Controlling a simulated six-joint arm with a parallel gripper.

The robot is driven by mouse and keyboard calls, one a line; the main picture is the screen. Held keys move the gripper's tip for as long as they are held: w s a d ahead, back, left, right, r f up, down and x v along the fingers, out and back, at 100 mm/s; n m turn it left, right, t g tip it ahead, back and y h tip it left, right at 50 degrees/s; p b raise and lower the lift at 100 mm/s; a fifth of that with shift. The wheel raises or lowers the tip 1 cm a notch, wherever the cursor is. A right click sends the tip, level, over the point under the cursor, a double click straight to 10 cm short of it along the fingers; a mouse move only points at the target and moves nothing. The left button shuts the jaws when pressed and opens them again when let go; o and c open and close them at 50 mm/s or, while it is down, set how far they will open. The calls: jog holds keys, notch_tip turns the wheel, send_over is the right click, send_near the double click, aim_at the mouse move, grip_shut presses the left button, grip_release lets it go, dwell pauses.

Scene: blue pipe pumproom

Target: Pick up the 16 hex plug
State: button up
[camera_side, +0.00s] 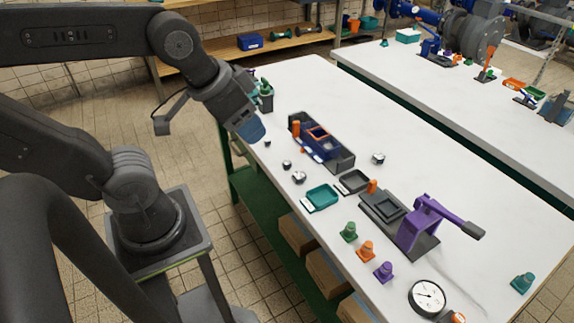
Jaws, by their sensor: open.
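Several small metal plugs lie on the white bench. One silver plug (377,158) sits right of the dark blue tray. The size marks are too small to read, so I cannot tell which one is the 16 hex plug. My gripper (252,132) is above the bench's left front edge, open, tilted down to the right, and apart from the plugs. Its fingertips are hard to make out.
A dark blue tray (331,149) stands behind the plugs. A teal tray (320,197) and a black tray (354,182) lie nearer. A purple lever press (421,221), small coloured cones (366,250) and a dial gauge (427,297) stand right. The far right of the bench is mostly clear.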

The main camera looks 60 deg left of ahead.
jog(key=shift+o, duration=0.4)
jog(key=n+g+y, duration=0.2)
jog(key=n+g, duration=0.4)
jog(key=n, duration=1.2)
send_over(287, 162)
jog(key=f, duration=2.3)
jog(key=shift+s+d+f, duration=0.25)
jog(key=shift+d, duration=0.05)
jog(key=shift+w+a+f, duration=0.15)
jog(key=shift+f, duration=1.35)
jog(key=shift+w+a+f, duration=0.1)
jog(key=shift+f, duration=1.35)
